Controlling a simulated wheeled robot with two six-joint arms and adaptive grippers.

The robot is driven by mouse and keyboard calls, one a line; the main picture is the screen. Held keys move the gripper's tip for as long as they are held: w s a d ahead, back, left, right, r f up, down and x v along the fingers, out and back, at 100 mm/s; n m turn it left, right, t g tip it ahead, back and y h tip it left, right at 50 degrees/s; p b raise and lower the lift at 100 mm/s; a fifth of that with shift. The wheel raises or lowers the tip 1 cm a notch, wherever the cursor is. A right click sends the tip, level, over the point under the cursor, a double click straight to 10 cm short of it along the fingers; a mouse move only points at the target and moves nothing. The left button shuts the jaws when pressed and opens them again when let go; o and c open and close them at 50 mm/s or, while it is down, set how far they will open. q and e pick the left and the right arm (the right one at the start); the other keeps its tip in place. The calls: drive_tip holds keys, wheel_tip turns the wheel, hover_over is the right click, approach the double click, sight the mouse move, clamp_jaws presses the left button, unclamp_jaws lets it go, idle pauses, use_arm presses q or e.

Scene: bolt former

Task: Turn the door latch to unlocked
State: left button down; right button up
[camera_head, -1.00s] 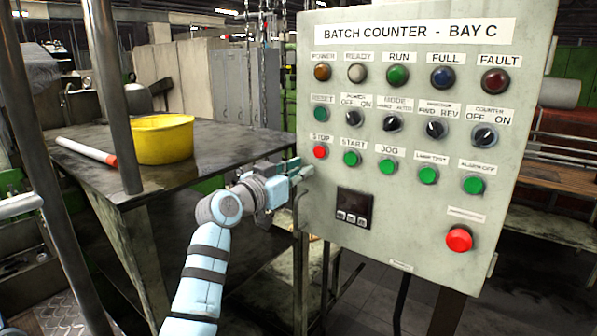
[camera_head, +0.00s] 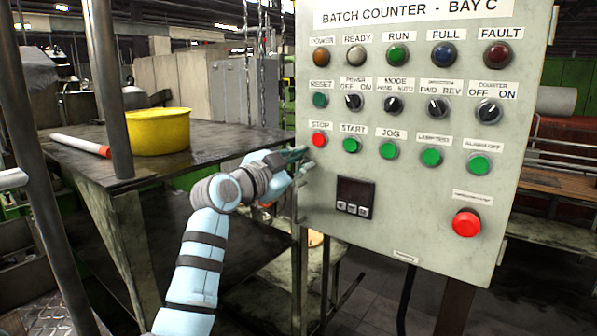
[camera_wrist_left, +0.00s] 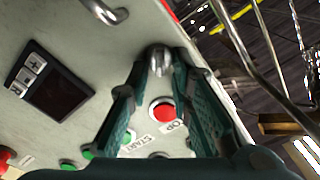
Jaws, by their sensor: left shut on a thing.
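The door latch (camera_wrist_left: 158,60) is a small shiny metal knob on the left edge of the pale grey control panel. In the left wrist view it sits between the tips of my left gripper's green fingers, which are closed on it. In the head view my left gripper (camera_head: 300,157) is at the panel's left edge, beside the red STOP button (camera_head: 318,140). The fingers hide the latch there, and its exact angle is hard to read. My right gripper is not in view.
The panel (camera_head: 420,225) carries lamps, selector knobs, push buttons, a small display (camera_head: 354,197) and a large red button (camera_head: 466,223). A metal handle (camera_wrist_left: 100,10) is near the latch. A dark table (camera_head: 75,150) with a yellow bucket (camera_head: 158,132) stands left of the panel.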

use_arm(q)
drive_tip(key=m+b, duration=0.1)
drive_tip(key=m, duration=0.2)
drive_tip(key=m+b, duration=0.1)
drive_tip(key=m, duration=0.2)
drive_tip(key=f+m+b, duration=0.1)
drive_tip(key=m+b, duration=0.1)
drive_tip(key=m, duration=0.2)
drive_tip(key=shift+s+d, duration=0.15)
drive_tip(key=shift+s, duration=0.05)
drive_tip(key=shift+m, duration=0.3)
drive_tip(key=c, duration=1.6)
unclamp_jaws()
drive_tip(key=shift+d, duration=0.1)
drive_tip(key=shift+o, duration=0.2)
drive_tip(key=v, duration=1.2)
